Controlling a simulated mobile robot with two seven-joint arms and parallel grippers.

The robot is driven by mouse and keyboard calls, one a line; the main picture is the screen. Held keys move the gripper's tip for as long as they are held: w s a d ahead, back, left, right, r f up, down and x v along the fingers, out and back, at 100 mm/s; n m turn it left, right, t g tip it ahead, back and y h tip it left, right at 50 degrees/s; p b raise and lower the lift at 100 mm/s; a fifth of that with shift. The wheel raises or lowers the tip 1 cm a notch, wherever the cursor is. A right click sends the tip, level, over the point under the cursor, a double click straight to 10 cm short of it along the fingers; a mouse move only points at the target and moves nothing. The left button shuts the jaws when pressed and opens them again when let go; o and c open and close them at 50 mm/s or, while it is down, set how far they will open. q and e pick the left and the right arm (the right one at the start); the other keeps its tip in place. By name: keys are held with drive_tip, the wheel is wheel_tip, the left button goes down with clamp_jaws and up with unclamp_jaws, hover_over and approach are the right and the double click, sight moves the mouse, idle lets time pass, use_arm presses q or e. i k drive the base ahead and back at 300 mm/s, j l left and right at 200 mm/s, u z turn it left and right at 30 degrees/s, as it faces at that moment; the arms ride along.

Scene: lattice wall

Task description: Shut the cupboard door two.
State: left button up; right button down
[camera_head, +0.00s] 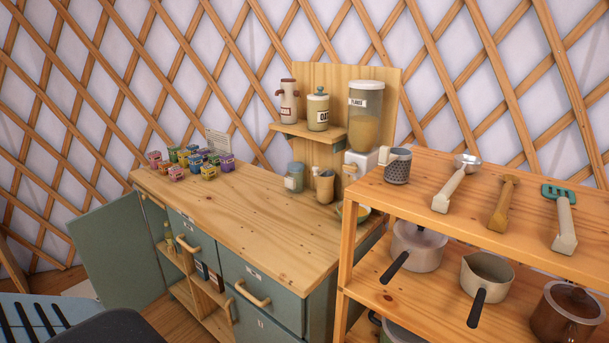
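A grey-green cupboard door (116,252) stands wide open at the left end of the wooden-topped cupboard (245,225). It swings out to the left, and the inner shelves (190,280) with bottles and small packages show beside it. Another grey-green front (256,322) at the lower right of the cupboard is partly cut off by the picture's bottom edge, and it looks shut. I cannot read the labels on the fronts, so I cannot tell which door is number two. Neither of my grippers is in view.
Above the open shelves, drawers with wooden handles (189,244) look shut. A wooden shelf unit (400,208) with utensils and pans stands close at the right. A pale blue slatted object (40,312) lies at the lower left.

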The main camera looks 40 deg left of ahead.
sight(112, 241)
drive_tip(key=k+j, duration=0.2)
drive_tip(key=j, duration=0.65)
drive_tip(key=k+j, duration=0.25)
drive_tip(key=j, duration=0.6)
drive_tip(key=k+j, duration=0.2)
drive_tip(key=j, duration=0.7)
drive_tip(key=k+j, duration=0.2)
drive_tip(key=j, duration=0.65)
drive_tip(key=k+j+z, duration=0.1)
drive_tip(key=j, duration=0.75)
drive_tip(key=k+j, duration=0.35)
drive_tip(key=j, duration=0.5)
drive_tip(key=k+j, duration=0.25)
drive_tip(key=j, duration=0.6)
drive_tip(key=k+j, duration=0.25)
drive_tip(key=j, duration=0.6)
